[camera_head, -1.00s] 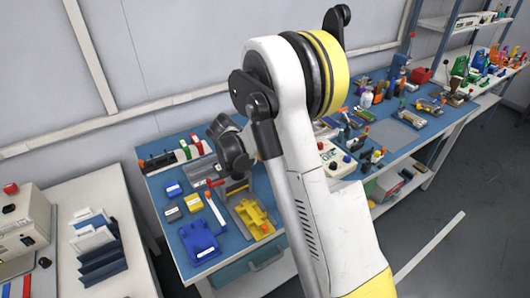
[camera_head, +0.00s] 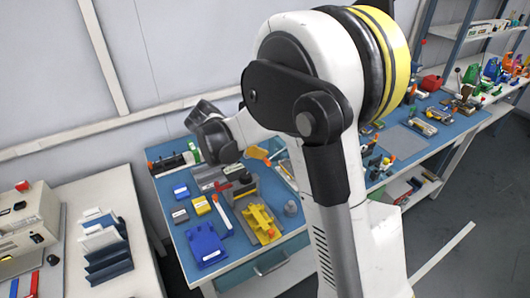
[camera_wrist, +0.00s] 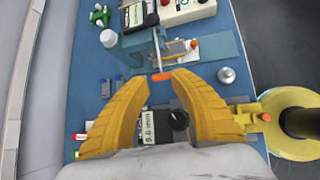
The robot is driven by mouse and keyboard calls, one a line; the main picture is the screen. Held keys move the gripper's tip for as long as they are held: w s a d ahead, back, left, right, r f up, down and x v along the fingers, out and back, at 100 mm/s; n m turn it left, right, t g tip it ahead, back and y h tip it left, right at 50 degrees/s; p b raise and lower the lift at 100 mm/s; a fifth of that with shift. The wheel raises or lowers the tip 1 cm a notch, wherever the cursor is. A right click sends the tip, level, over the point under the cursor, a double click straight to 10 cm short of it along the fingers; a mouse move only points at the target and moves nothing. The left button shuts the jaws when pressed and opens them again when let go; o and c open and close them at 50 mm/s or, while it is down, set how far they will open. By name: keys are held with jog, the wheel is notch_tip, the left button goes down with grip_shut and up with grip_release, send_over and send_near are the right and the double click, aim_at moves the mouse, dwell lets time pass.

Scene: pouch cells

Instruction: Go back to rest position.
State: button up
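My gripper (camera_wrist: 161,77) shows in the wrist view with its two yellow fingers apart and nothing clearly held between them. A small orange tip shows in the gap, apparently part of an item beyond. In the head view a yellow-orange part of my gripper (camera_head: 257,152) shows above the blue bench, behind my large white arm; most of the hand is hidden. The gripper is above the bench items, apart from the yellow fixture (camera_head: 260,224) and the blue tray (camera_head: 206,243).
The blue-topped bench (camera_head: 236,252) carries several small blocks and devices. At the left a white table (camera_head: 130,190) holds a dark rack (camera_head: 108,262) and a control box (camera_head: 30,225). The wall is close behind. Open floor (camera_head: 490,230) lies at the right.

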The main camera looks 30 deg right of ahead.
jog(key=shift+s+a+r, duration=0.1)
jog(key=shift+a+r, duration=0.2)
jog(key=shift+r, duration=0.05)
jog(key=s+a+r+m+t+y, duration=0.1)
jog(key=s+a+r+m+y, duration=0.1)
jog(key=s+a+m, duration=0.2)
jog(key=s+a+r+m+t+y, duration=0.2)
jog(key=s+m, duration=0.6)
jog(key=s, duration=0.4)
jog(key=s+a+r+m+t+y, duration=0.1)
jog(key=s+a+m+y, duration=0.3)
jog(key=s, duration=0.4)
jog(key=shift+s+a+r+m+t, duration=0.35)
jog(key=shift+a+r+m, duration=0.2)
jog(key=shift+a+m, duration=0.5)
jog(key=shift+d, duration=0.2)
dwell(0.6)
